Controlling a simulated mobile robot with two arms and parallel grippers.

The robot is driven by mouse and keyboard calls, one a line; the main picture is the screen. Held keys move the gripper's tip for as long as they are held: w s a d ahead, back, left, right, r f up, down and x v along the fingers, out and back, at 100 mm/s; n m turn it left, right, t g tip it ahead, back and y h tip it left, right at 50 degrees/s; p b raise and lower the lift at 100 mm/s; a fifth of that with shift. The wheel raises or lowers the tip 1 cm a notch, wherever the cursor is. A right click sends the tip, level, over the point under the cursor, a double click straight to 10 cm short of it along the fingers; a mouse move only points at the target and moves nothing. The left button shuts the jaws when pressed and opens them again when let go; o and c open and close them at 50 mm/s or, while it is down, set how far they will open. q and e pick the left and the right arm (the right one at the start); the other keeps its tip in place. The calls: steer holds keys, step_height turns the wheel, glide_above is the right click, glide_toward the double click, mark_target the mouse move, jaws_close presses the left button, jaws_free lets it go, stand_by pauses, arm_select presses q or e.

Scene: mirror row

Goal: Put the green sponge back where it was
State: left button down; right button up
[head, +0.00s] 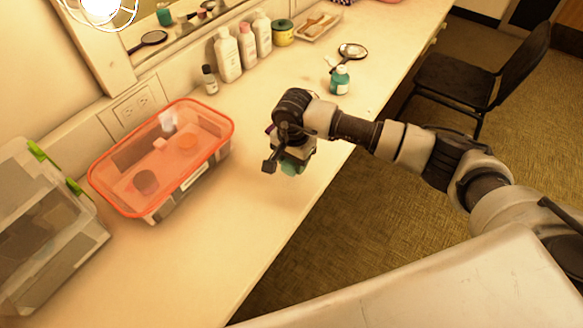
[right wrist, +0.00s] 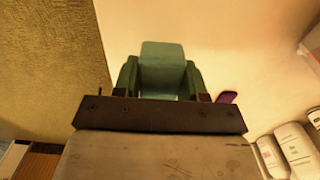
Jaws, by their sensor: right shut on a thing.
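The green sponge (right wrist: 162,68) sits between the two fingers of my right gripper (right wrist: 160,82) in the right wrist view. In the head view my right gripper (head: 288,162) points down above the counter, near its front edge, and the green sponge (head: 291,168) shows at its tip. The gripper is shut on the sponge. From these views I cannot tell whether the sponge touches the counter. My left gripper is not in view.
On the counter (head: 225,215) a clear box with an orange lid (head: 165,153) stands left of my gripper. Another clear bin (head: 45,235) is at far left. White bottles (head: 227,55) line the wall. A black chair (head: 465,77) stands right.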

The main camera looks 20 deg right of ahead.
mark_target(291, 172)
steer(key=shift+a+f, duration=0.2)
steer(key=shift+f, duration=0.05)
step_height(291, 172, down, 3)
steer(key=shift+f+p, duration=0.15)
steer(key=shift+p, duration=0.25)
steer(key=shift+f, duration=0.2)
steer(key=shift+f, duration=0.2)
steer(key=o, duration=0.8)
steer(key=shift+r, duration=0.1)
